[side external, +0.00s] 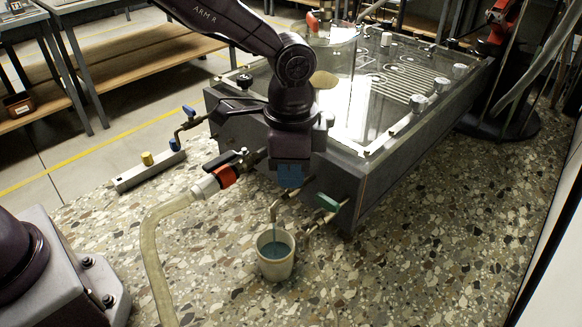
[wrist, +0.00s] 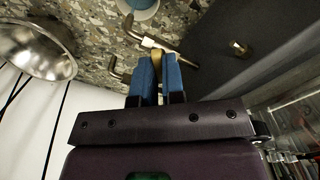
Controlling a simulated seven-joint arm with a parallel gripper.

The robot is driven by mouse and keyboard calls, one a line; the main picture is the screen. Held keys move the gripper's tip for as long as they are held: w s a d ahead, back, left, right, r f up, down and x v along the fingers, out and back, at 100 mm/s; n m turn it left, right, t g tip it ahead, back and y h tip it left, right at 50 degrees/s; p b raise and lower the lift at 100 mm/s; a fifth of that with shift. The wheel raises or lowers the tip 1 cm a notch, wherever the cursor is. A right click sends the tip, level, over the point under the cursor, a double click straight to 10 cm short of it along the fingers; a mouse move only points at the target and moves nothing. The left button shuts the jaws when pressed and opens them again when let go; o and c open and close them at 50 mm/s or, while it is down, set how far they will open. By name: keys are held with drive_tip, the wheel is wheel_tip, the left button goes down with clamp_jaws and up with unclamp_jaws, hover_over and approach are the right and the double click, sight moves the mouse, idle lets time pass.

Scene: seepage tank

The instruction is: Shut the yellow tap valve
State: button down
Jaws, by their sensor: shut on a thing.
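My gripper (side external: 290,178) points down at the front wall of the tank (side external: 345,180), its blue fingers at the outlet taps. In the wrist view the blue fingers (wrist: 159,80) are closed on a yellow tap handle (wrist: 156,64). My gripper hides that handle in the side view. A bent spout (side external: 274,208) comes out beneath my fingers. A thin bluish streak runs from it into a white cup (side external: 263,262) holding blue liquid. The cup's edge also shows in the wrist view (wrist: 141,12). How far the yellow handle is turned cannot be told.
A green-handled tap (side external: 328,203) sits close on the right. A red-orange fitting (side external: 224,176) with a clear hose (side external: 151,240) is on the left. A rail with yellow and blue knobs (side external: 148,172) lies further left. The speckled floor at right (side external: 440,240) is clear.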

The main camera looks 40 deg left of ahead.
drive_tip(key=shift+m, duration=2.4)
drive_tip(key=m, duration=0.3)
drive_tip(key=c, duration=1.2)
unclamp_jaws()
drive_tip(key=shift+c, duration=0.2)
